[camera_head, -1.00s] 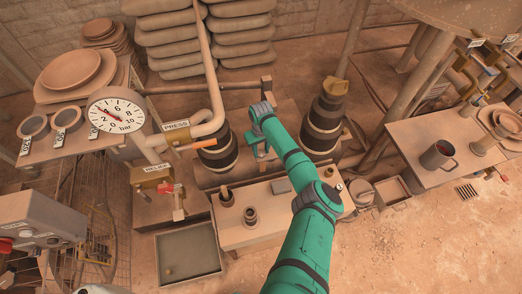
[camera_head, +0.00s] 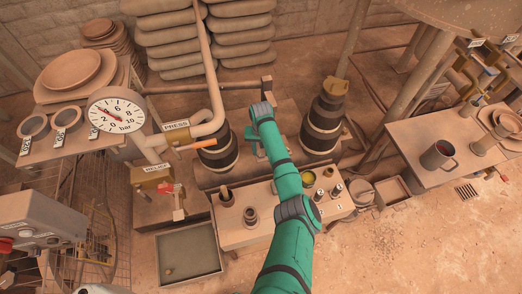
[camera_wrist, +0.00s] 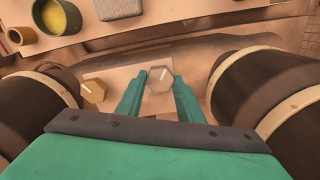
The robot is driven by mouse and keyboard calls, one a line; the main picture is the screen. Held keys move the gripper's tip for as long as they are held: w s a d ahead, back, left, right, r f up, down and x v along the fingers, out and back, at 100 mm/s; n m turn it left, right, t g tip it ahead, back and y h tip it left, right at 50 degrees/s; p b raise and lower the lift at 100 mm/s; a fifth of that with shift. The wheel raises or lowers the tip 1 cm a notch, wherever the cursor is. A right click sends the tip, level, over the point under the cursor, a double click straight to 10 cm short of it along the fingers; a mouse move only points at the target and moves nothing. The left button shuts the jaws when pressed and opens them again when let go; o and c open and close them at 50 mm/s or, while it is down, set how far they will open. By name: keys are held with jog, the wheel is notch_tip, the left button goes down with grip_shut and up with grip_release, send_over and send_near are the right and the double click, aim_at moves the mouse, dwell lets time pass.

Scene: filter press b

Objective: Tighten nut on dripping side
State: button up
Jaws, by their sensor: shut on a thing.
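In the wrist view, my gripper (camera_wrist: 160,84) has one finger on each side of a grey hex nut (camera_wrist: 160,77) with a pale line across its top, and it is shut on this nut. A brass-coloured hex nut (camera_wrist: 94,90), also with a pale line, sits to the left on the same pale plate. A dark banded cylinder stands on either side, the left one (camera_wrist: 35,110) and the right one (camera_wrist: 250,95). In the head view these are the left cylinder (camera_head: 218,155) and right cylinder (camera_head: 323,122). My arm hides the nuts there. No drip is visible.
A pressure gauge (camera_head: 116,109) reads low, near a pipe labelled PRESS (camera_head: 177,126) and a RELIEF box (camera_head: 153,173). A low bench (camera_head: 235,235) holds a yellow-filled pot (camera_head: 308,178) and small parts. A tray (camera_head: 188,252) lies left.

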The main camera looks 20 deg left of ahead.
aim_at(261, 153)
dwell(0.3)
jog(key=o, duration=1.1)
jog(key=shift+c, duration=0.2)
notch_tip(261, 153, up, 11)
jog(key=shift+f, duration=0.15)
